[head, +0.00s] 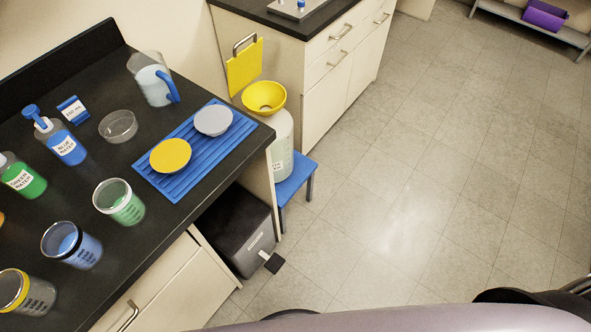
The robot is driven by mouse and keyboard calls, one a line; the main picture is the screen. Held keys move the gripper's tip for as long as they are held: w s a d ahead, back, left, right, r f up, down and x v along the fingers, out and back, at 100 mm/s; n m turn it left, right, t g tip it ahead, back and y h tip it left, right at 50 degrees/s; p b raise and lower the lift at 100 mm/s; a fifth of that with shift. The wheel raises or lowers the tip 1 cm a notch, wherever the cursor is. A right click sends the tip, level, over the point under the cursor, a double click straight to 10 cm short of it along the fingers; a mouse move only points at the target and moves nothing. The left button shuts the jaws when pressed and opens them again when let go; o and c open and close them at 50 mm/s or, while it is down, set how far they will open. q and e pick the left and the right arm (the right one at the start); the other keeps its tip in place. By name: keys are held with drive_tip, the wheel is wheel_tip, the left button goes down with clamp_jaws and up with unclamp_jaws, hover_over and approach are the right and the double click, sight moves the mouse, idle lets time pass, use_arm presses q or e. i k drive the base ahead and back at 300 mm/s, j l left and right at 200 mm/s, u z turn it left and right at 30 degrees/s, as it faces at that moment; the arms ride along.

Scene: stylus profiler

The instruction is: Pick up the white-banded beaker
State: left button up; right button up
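A clear beaker with a pale, whitish band at its rim and green liquid inside (121,207) stands upright on the black counter, left of the blue ribbed mat. It looks like the white-banded beaker. Just below it in the picture stands a beaker with a dark blue rim and blue liquid (82,252). A beaker with a yellow band (27,297) stands near the lower left corner. Neither of my grippers shows in the head view.
The blue mat (178,191) holds a yellow disc (171,156) and a grey disc (213,120). A pitcher (151,85), a clear dish (118,126), and blue (66,149) and green (20,180) pump bottles stand behind.

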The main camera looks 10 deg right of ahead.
sight(113, 198)
drive_tip(key=u, duration=1.25)
